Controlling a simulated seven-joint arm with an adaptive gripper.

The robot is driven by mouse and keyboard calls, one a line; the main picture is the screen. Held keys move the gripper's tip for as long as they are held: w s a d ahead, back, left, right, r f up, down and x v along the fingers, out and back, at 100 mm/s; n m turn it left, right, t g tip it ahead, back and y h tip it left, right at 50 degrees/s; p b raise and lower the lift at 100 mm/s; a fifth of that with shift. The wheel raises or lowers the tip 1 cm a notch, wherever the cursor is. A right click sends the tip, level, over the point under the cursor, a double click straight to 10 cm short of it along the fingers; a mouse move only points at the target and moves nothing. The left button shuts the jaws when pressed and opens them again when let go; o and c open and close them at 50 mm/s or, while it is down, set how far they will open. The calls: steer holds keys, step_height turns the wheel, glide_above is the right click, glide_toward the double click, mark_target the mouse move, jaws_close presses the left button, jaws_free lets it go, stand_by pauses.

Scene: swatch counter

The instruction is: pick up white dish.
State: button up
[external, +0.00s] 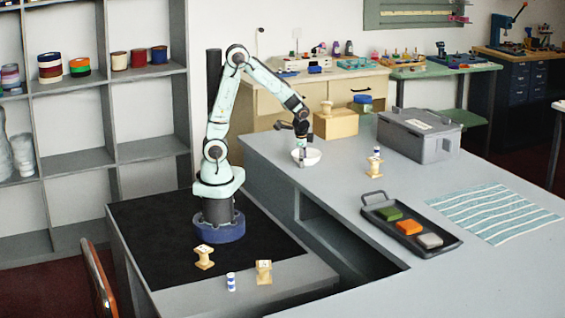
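The white dish (313,157) is a small round bowl on the grey counter, near its left edge below my arm's end. My gripper (302,155) points down at the dish. A grey finger shows in front of the dish's near side, overlapping its rim in the picture. The other finger is hidden or too small to make out. I cannot tell whether the fingers touch the dish or how far apart they are. The dish looks level and appears to rest on the counter.
A dark tray (446,250) with green, orange and grey blocks lies to the right front. A striped cloth (490,212) is beyond it. A grey lidded case (418,138), a wooden block (336,124) and a spool stack (375,162) stand farther back. Counter around the dish is clear.

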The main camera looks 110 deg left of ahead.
steer(key=shift+f, duration=0.15)
jaws_close()
